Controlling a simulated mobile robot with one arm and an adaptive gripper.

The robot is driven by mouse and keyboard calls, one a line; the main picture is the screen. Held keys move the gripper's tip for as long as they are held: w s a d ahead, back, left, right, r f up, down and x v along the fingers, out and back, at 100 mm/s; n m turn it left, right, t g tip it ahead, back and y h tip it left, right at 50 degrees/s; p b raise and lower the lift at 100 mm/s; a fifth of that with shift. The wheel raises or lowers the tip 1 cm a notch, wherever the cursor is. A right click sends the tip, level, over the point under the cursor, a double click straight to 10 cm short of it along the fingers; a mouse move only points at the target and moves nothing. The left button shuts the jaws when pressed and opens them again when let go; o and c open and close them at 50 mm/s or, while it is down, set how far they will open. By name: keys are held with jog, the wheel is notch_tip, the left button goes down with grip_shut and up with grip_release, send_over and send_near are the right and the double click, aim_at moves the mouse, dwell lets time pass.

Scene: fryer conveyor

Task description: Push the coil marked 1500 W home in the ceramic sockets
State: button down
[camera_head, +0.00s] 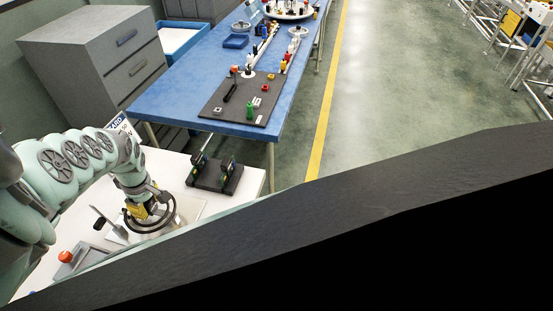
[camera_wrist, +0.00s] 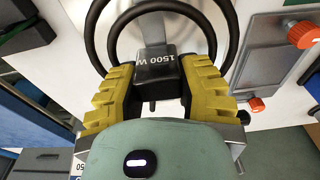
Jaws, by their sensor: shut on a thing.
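The coil marked 1500 W is a black double ring (camera_wrist: 226,30) with a black block (camera_wrist: 155,66) that bears the white label. My gripper (camera_wrist: 157,78) has yellow pads pressed on both sides of that block, so it is shut on the coil. In the head view my gripper (camera_head: 140,209) is low over the white table at the lower left, with the coil's ring (camera_head: 172,220) around and below it. I cannot make out the ceramic sockets, nor whether the coil's ends touch anything.
A black stand (camera_head: 214,181) with two upright holders is on the white table (camera_head: 250,180) right of my gripper. A grey box with an orange-red knob (camera_head: 65,256) lies to the left. A blue table (camera_head: 180,90) with many parts stands behind; grey drawers (camera_head: 110,65) are at back left.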

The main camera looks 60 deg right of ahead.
jog(key=shift+f+b, duration=1.15)
jog(key=shift+f, duration=0.15)
jog(key=c, duration=0.6)
grip_release()
jog(key=shift+r, duration=0.15)
jog(key=shift+s+d+r+p, duration=0.1)
jog(key=shift+s+r+p, duration=0.1)
jog(key=shift+r+p, duration=1.4)
jog(key=shift+s+d+r+p, duration=0.1)
jog(key=shift+s+r+p, duration=0.1)
jog(key=shift+r+p, duration=1.4)
jog(key=shift+f, duration=0.35)
